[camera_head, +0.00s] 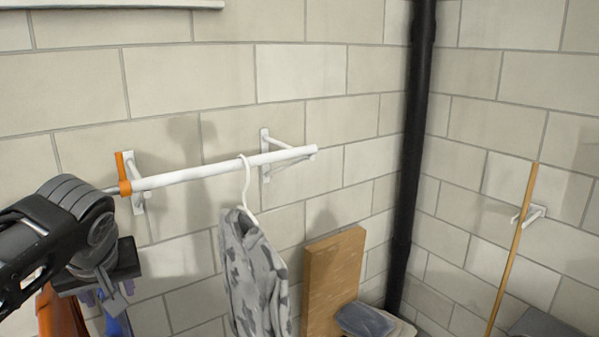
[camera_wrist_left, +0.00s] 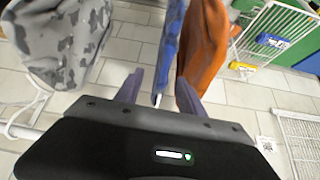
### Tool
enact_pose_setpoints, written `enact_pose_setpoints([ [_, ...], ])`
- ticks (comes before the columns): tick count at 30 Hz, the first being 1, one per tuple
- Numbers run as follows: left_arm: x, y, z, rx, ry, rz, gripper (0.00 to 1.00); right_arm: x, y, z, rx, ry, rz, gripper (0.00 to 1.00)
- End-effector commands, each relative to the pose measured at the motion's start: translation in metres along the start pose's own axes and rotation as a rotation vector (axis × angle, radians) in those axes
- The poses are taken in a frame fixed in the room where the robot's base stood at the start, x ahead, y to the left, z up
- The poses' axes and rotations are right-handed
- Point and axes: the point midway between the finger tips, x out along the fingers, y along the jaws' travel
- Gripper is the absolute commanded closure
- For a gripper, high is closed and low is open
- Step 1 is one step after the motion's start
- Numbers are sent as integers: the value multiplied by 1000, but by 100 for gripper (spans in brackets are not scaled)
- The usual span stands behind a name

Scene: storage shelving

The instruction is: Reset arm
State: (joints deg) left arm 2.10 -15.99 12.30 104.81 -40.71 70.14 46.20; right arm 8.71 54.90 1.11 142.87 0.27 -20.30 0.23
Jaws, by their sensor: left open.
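My left arm comes in from the left in the head view, with its gripper (camera_head: 112,298) pointing down below the left end of the rail. In the left wrist view the gripper (camera_wrist_left: 158,92) has its two fingers apart and appears empty. A blue garment (camera_wrist_left: 170,45) and an orange garment (camera_wrist_left: 205,40) hang just beyond the fingers; whether they touch them I cannot tell. A grey camouflage hoodie (camera_head: 255,270) hangs on a white hanger (camera_head: 247,190) from the rail, to the right of the gripper. My right gripper is not in view.
The white wall rail (camera_head: 200,174) has an orange piece (camera_head: 124,180) at its left end. A wooden board (camera_head: 333,275), a black pipe (camera_head: 408,160) and a wooden pole (camera_head: 512,250) stand to the right. White wire racks (camera_wrist_left: 275,35) are at the wrist view's right.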

Motion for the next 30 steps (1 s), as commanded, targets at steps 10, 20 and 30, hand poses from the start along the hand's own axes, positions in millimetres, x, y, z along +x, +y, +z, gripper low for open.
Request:
enact_pose_setpoints([
  [10, 7, 56, -14, 151, 104, 207, 54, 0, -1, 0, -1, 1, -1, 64],
  [20, 86, 161, 36, 337, 100, 488, 54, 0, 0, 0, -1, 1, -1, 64],
  [30, 248, 224, 239, 350, -110, 665, 54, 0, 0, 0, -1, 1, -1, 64],
])
